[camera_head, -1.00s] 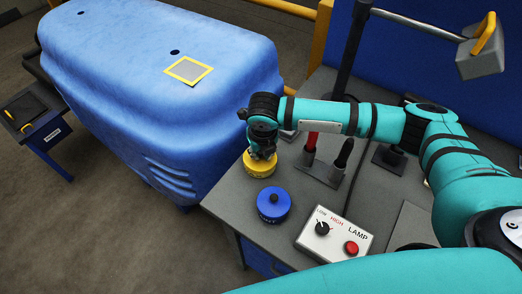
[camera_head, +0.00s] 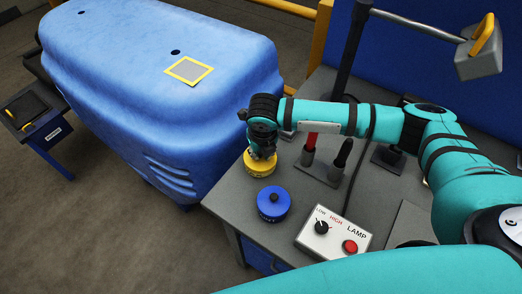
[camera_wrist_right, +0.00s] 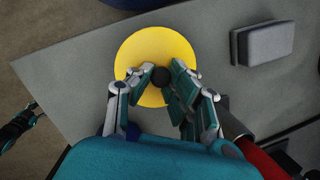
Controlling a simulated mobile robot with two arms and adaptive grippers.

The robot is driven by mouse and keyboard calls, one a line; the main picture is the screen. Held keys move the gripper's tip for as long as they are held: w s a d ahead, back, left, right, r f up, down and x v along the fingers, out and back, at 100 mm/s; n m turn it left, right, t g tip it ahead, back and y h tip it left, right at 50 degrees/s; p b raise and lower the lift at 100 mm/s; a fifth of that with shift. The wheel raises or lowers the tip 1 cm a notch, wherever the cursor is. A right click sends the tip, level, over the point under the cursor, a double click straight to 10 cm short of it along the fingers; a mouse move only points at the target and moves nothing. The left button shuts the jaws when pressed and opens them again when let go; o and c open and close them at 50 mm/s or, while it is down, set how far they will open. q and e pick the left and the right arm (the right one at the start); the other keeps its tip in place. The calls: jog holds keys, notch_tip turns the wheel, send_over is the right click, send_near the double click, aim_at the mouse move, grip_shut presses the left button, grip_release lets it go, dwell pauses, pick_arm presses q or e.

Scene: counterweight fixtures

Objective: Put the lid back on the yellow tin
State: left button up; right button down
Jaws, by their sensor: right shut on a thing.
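The yellow tin (camera_head: 259,167) stands upright near the left edge of the grey bench. Its yellow lid (camera_wrist_right: 152,48) shows from above as a round disc with a dark knob (camera_wrist_right: 160,76) in its middle. My right gripper (camera_head: 262,153) points down over the tin. In the right wrist view its fingertips (camera_wrist_right: 161,74) are shut on the knob. The lid lies over the tin; I cannot tell whether a thin gap is left between them. What looks like my left gripper (camera_wrist_right: 20,124) shows small and dark at the left edge of the wrist view, its jaws unclear.
A blue tin (camera_head: 273,205) with a black knob stands in front of the yellow one. A lamp control box (camera_head: 335,234) is to its right. A holder with red and black tools (camera_head: 323,168) stands close right of my gripper. A large blue housing (camera_head: 160,90) is at left.

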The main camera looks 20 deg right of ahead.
jog(key=shift+f, duration=0.1)
jog(key=c, duration=0.7)
grip_release()
jog(key=shift+r+p, duration=0.5)
jog(key=shift+w+p+v, duration=0.25)
jog(key=shift+p+v, duration=0.75)
jog(key=shift+p, duration=0.15)
jog(key=shift+w+p+v, duration=0.2)
jog(key=shift+p+v, duration=0.8)
jog(key=shift+p, duration=0.15)
jog(key=shift+w+p+v, duration=0.25)
jog(key=shift+p+v, duration=0.75)
jog(key=shift+p, duration=0.15)
jog(key=shift+d+r, duration=0.1)
jog(key=shift+r, duration=0.05)
grip_shut()
